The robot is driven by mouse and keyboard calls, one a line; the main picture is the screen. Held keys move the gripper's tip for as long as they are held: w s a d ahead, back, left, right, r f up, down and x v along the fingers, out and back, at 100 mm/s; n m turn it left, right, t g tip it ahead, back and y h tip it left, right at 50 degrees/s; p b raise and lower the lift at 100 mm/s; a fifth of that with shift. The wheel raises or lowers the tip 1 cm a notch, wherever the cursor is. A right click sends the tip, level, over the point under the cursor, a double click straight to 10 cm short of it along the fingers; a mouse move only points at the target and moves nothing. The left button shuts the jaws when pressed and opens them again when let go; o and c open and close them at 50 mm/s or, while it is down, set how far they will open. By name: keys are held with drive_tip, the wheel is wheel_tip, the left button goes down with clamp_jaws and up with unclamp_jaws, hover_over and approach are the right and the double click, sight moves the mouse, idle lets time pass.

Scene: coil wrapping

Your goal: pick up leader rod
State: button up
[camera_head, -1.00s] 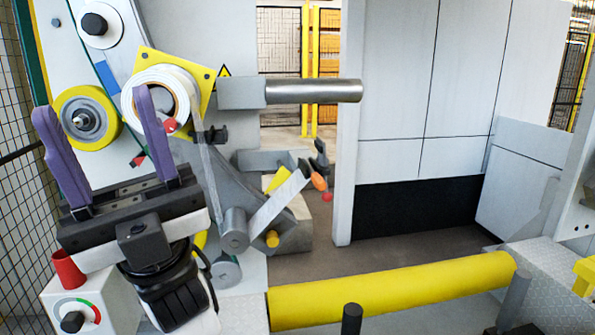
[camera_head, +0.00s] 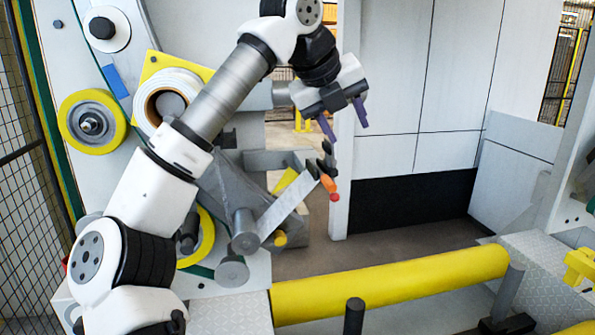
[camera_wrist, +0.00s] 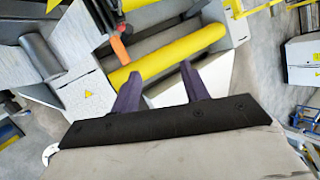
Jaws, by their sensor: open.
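What looks like the leader rod (camera_head: 328,183), a short orange piece with a red tip, sits in a dark holder at the end of a pale strip, right of the centre in the head view. In the wrist view its orange part (camera_wrist: 119,47) shows beyond the fingers, to the upper left. My gripper (camera_head: 346,125) points down above it and slightly to its right, apart from it. Its two purple fingers are spread with nothing between them; they also show in the wrist view (camera_wrist: 159,75). How the rod is held is too small to tell.
A yellow bar (camera_head: 390,285) crosses the front below, with a dark post (camera_head: 354,316) before it. A white roll (camera_head: 160,92) on a yellow plate and a yellow-rimmed wheel (camera_head: 92,122) are at the left. White wall panels (camera_head: 430,90) stand at the right.

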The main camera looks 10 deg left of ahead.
drive_tip(key=w+a+n+y, duration=0.1)
drive_tip(key=a+n+y, duration=0.15)
drive_tip(key=a, duration=0.25)
drive_tip(key=p, duration=0.2)
approach(325, 175)
drive_tip(key=x, duration=0.2)
drive_tip(key=shift+p+x, duration=0.95)
drive_tip(key=shift+x, duration=2.4)
clamp_jaws()
